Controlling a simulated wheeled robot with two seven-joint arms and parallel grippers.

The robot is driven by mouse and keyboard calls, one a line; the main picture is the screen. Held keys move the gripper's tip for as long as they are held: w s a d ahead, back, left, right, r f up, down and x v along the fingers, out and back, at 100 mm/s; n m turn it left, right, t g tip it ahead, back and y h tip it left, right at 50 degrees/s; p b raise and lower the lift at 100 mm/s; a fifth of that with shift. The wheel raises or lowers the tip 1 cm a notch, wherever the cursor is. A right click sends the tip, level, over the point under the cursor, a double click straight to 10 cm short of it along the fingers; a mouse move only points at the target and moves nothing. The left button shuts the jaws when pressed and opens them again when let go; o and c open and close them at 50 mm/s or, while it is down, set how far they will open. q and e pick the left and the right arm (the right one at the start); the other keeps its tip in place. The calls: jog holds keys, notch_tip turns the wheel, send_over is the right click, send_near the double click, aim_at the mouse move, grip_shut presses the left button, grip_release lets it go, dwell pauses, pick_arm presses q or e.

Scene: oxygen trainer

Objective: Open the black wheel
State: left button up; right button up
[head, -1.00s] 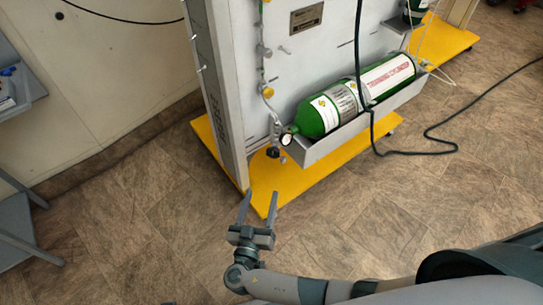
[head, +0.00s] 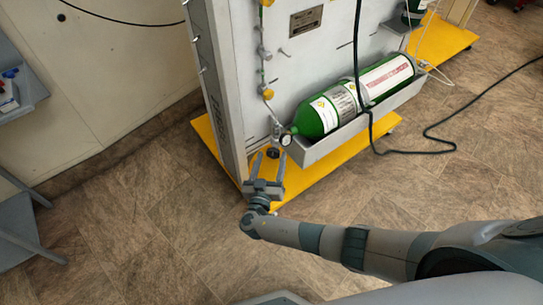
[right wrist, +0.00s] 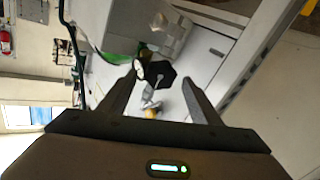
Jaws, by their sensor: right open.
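The black wheel (head: 272,152) is a small dark knob at the valve end of the green oxygen cylinder (head: 318,117), low on the grey panel. In the right wrist view the black wheel (right wrist: 163,76) lies between the fingertips in the picture, with a round gauge (right wrist: 140,68) beside it. My right gripper (head: 269,161) is open and empty, its fingers pointing at the wheel. Its fingers also show in the right wrist view (right wrist: 160,88). I cannot tell the remaining depth gap; no contact is visible. My left gripper is out of view.
The cylinder lies in a grey tray (head: 340,143) above the yellow base (head: 215,150). A grey post (head: 222,105) stands left of the wheel. A black hose (head: 362,90) hangs over the cylinder and runs across the floor. Floor in front is clear.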

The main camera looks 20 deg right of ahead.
jog(key=shift+w+d, duration=0.35)
jog(key=shift+w, duration=0.2)
jog(key=shift+c, duration=0.6)
jog(key=c, duration=0.9)
